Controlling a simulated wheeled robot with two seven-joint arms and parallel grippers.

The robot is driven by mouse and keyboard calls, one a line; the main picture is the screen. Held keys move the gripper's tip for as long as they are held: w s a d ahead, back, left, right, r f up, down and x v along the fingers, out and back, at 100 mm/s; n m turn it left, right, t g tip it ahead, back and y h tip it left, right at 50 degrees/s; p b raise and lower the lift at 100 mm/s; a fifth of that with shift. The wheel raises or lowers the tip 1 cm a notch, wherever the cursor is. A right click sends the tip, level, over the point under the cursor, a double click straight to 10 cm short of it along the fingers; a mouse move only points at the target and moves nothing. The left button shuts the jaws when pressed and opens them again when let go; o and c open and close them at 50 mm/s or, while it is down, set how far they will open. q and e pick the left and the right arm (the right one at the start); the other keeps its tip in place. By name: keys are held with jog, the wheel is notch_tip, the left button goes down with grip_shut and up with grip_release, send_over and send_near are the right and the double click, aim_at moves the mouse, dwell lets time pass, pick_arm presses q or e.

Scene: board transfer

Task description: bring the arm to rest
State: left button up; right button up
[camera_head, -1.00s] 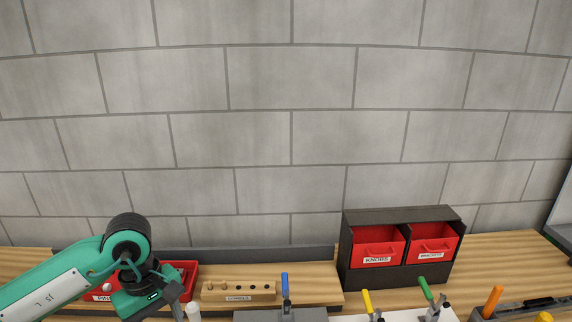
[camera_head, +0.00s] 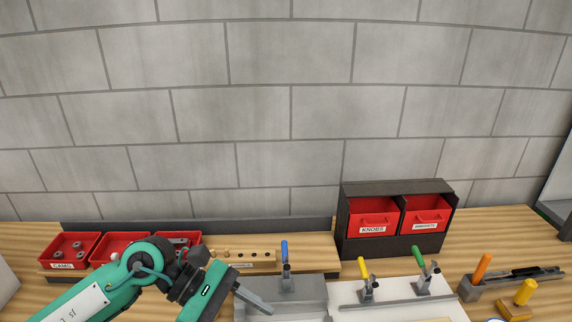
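My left arm comes in from the lower left, in green and black. My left gripper (camera_head: 252,298) points right and down, with a grey finger beside the left edge of a grey block (camera_head: 298,293). I cannot tell whether its fingers are apart or together, as they overlap from this side. No held thing shows at it. My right gripper is not in view.
Red bins (camera_head: 75,244) stand at the left, behind my arm. A wooden peg block (camera_head: 249,257) stands beside them. A black cabinet with red drawers (camera_head: 373,219) stands at the back. Toggle clamps (camera_head: 367,288) sit on a white board (camera_head: 398,303). An orange-handled tool (camera_head: 481,269) lies right.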

pick_arm(q)
jog(key=d+r+n+t+h, duration=0.4)
jog(key=r+n+h, duration=0.6)
jog(key=w+a+r+n+t+y, duration=0.15)
jog(key=w+a+n+t, duration=0.4)
jog(key=n+t, duration=0.9)
jog(key=w+a+f+n+y, duration=0.1)
jog(key=a+f+n+y, duration=0.6)
jog(key=f+n+y, duration=0.45)
jog(key=w+a+f+n+y, duration=0.1)
jog(key=a+f+n+y, duration=0.6)
jog(key=n, duration=0.7)
jog(key=s+a+f+n+g+y, duration=0.1)
jog(key=s+f+n+g, duration=0.9)
jog(key=s+f, duration=0.95)
notch_tip(320, 180, down, 29)
jog(key=m+g, duration=0.3)
jog(key=s+a+f, duration=0.2)
jog(key=s+f, duration=0.8)
jog(key=s+a+f+g, duration=0.1)
jog(key=s+f, duration=0.9)
jog(key=shift+a+y, duration=0.3)
jog(key=shift+a, duration=0.1)
